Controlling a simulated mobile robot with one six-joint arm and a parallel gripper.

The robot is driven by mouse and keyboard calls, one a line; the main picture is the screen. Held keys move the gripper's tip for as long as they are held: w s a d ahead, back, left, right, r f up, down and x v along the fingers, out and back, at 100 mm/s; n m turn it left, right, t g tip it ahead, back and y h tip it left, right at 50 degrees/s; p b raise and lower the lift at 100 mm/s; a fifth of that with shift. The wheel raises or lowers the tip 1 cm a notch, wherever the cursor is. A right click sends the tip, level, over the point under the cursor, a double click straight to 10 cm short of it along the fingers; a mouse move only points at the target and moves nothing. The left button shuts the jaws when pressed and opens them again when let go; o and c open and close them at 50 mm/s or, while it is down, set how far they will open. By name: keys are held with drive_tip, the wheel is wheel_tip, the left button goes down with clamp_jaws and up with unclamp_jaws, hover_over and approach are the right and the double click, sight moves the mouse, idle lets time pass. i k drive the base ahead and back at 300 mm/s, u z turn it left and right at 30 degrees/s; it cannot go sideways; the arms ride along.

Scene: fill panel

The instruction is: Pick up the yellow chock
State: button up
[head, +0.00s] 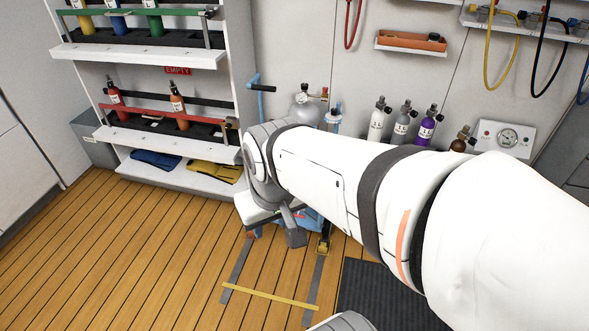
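A small yellow and dark piece (323,246), which looks like the yellow chock, sits on the floor at the front right corner of a blue cart (312,222). My gripper (293,238) hangs at the end of my white arm, just left of the yellow piece and above the floor. It appears apart from the yellow piece. A dark grey part of it points down, and my wrist hides the rest, so its opening does not show. My arm also covers most of the cart.
A shelf rack (165,178) with bottles and folded cloths stands at the left. Several cylinders (401,122) and a gauge panel (503,139) line the back wall. Grey floor strips joined by a yellow line (270,296) lie in front. A dark mat (385,297) lies at right. The left floor is clear.

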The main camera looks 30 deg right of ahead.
sight(323, 245)
drive_tip(key=z, duration=0.5)
drive_tip(key=i, duration=1)
drive_tip(key=z, duration=0.3)
drive_tip(key=k, duration=0.95)
drive_tip(key=z, duration=0.15)
drive_tip(key=i, duration=0.9)
drive_tip(key=u, duration=0.05)
